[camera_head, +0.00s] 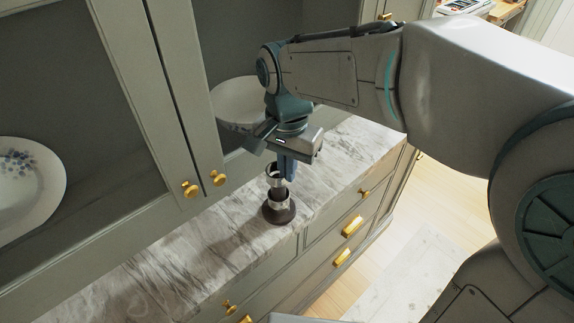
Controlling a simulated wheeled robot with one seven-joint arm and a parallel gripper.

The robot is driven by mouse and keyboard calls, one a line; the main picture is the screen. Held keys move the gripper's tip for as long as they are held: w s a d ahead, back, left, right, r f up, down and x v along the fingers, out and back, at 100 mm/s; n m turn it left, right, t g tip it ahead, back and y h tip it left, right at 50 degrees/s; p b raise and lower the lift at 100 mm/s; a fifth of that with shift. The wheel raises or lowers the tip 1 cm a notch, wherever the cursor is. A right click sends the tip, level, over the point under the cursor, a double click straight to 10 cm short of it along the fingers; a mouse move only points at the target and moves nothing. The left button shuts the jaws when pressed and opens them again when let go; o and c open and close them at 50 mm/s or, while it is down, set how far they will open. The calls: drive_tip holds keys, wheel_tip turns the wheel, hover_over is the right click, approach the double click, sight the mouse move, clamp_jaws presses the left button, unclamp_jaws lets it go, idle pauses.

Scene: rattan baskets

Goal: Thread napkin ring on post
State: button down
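The post stands upright on a dark round base (279,212) on the marble counter. A silver band (278,197) shows low on the post, just above the base. A silver napkin ring (273,171) sits higher, at the tips of my gripper (286,172). My gripper points down over the post, with its blue fingers close together at the ring's side, and seems shut on the ring's wall. The ring is above the base, in line with the post; whether the post's top is inside it is too small to tell.
The marble counter (190,252) is clear to the left of the post. Cabinet doors with brass knobs (218,178) stand behind it. A white bowl (235,100) is behind my arm, and a patterned plate (25,180) is at far left. Drawers (345,235) drop away in front.

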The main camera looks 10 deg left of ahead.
drive_tip(key=shift+f, duration=0.25)
drive_tip(key=c, duration=1.6)
unclamp_jaws()
drive_tip(key=shift+d, duration=0.1)
drive_tip(key=shift+s+f, duration=0.1)
drive_tip(key=shift+f, duration=0.05)
drive_tip(key=shift+r+p, duration=3.1)
drive_tip(key=shift+r, duration=1.1)
drive_tip(key=shift+f, duration=0.1)
